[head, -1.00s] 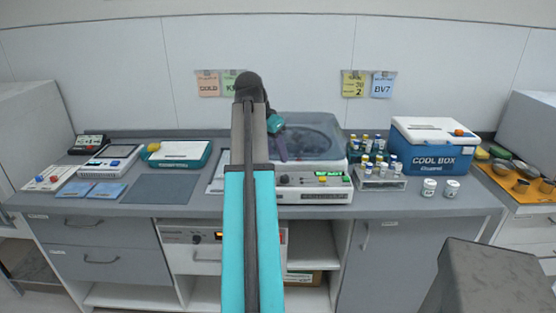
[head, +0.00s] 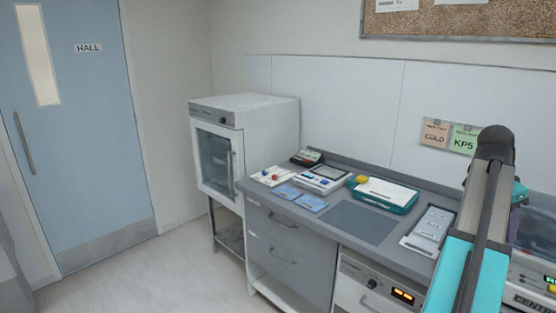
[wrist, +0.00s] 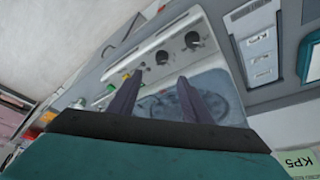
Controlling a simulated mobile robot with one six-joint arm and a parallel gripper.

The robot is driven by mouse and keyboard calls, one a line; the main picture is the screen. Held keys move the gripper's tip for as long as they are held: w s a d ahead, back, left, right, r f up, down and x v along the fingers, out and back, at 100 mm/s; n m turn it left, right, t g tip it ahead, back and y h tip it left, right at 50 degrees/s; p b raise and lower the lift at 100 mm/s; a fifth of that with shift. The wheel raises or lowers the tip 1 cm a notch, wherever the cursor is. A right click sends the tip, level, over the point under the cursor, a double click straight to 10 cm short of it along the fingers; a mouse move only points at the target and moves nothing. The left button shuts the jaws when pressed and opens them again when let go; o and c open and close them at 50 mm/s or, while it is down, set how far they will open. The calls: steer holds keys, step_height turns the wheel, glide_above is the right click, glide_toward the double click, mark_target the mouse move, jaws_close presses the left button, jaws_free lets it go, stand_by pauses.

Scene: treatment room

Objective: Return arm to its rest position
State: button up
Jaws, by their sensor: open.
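My arm (head: 485,205) rises at the right of the head view, teal below and dark grey above, bent at its top. My gripper (wrist: 160,78) shows in the wrist view with two dark fingers spread apart and nothing between them. It is above the centrifuge (wrist: 185,45), whose knobbed front panel and clear lid are seen at a tilt. In the head view the gripper is mostly hidden behind the arm, and the centrifuge (head: 535,290) is cut off at the right edge.
The grey counter (head: 405,262) holds a grey mat (head: 360,222), a teal tray (head: 385,194), a white panel (head: 430,232) and small devices. A white cabinet (head: 255,120) stands left of it. The floor (head: 175,275) before the blue hall door (head: 75,130) is clear.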

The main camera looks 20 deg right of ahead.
steer(key=w+a+f+n+y, duration=0.1)
steer(key=w+a+f+n, duration=0.1)
steer(key=w+a+f, duration=0.5)
steer(key=w+a+f+n+y, duration=0.15)
steer(key=w+a+f, duration=0.25)
steer(key=w+f, duration=0.65)
steer(key=w+a+f+n+g, duration=0.1)
steer(key=w+a+f+n, duration=0.2)
steer(key=a+f, duration=0.65)
steer(key=w+a+f+n+g, duration=0.15)
steer(key=w+a+f, duration=0.25)
steer(key=a+f, duration=0.6)
steer(key=s+a+f+n+g, duration=0.1)
steer(key=s+a+f+n, duration=0.25)
steer(key=a+f, duration=0.65)
steer(key=s+a+f+n+g, duration=0.1)
steer(key=s+a+f+n, duration=0.25)
steer(key=a+f, duration=0.55)
steer(key=s+a+f+n+y, duration=0.1)
steer(key=s+a+f+n, duration=0.6)
steer(key=s+a+f, duration=0.5)
steer(key=shift+s+a+n+t, duration=0.35)
steer(key=shift+s+a+n, duration=0.1)
steer(key=shift+s, duration=1.45)
steer(key=shift+f+y, duration=0.1)
steer(key=shift+y, duration=0.15)
